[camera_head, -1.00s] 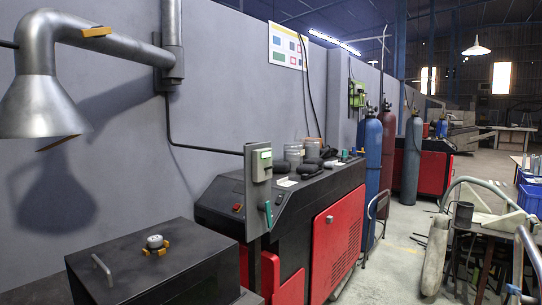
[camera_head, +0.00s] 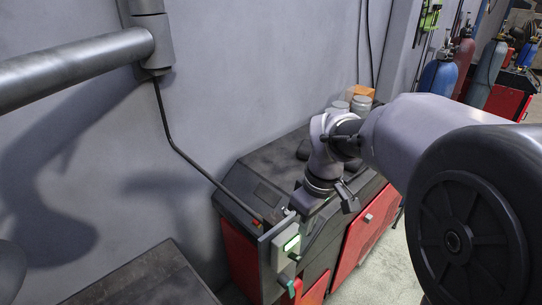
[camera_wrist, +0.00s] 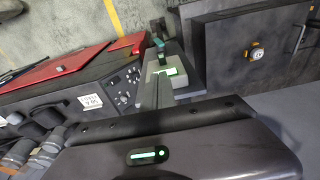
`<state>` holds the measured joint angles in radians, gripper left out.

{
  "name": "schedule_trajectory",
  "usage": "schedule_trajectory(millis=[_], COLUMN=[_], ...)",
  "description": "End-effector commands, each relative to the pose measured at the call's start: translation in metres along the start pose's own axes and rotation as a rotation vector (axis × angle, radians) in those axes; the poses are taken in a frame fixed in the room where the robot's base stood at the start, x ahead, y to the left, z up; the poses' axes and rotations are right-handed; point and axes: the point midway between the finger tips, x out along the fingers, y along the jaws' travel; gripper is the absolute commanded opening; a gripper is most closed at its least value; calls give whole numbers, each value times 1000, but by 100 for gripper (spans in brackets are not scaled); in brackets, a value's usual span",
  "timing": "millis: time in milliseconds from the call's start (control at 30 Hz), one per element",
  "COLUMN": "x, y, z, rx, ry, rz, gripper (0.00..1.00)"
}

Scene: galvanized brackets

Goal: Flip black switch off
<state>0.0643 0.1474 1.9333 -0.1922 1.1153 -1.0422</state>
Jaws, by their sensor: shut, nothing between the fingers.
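The pale grey control box (camera_head: 280,262) with a lit green display (camera_head: 291,244) stands at the front corner of the black-and-red machine. The box (camera_wrist: 185,88) and the teal lever (camera_wrist: 160,44) also show in the wrist view. I cannot single out a black switch; dark knobs sit on the machine's panel (camera_wrist: 124,88). My gripper (camera_head: 294,214) is just above the box, close to its top; I cannot tell whether it touches. In the wrist view its fingers (camera_wrist: 157,90) are together, empty, and partly cover the box.
The black-and-red machine (camera_head: 368,222) has jars (camera_head: 361,104) and dark items on top. A dark cabinet (camera_head: 140,285) stands at the lower left. A grey pipe (camera_head: 75,70) crosses the upper left along the wall. Gas cylinders (camera_head: 438,77) stand at the upper right.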

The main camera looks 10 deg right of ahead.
Motion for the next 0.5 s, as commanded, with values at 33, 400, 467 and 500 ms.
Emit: schedule_trajectory(millis=[33, 400, 467, 500], x=[-4, 2, 8, 14], y=[1, 2, 2, 1], z=[-1, -1, -1, -1], rx=[-8, -13, -14, -13], ry=[-3, -5, -6, -6], rz=[-2, -3, -3, -5], gripper=[0, 0, 0, 0])
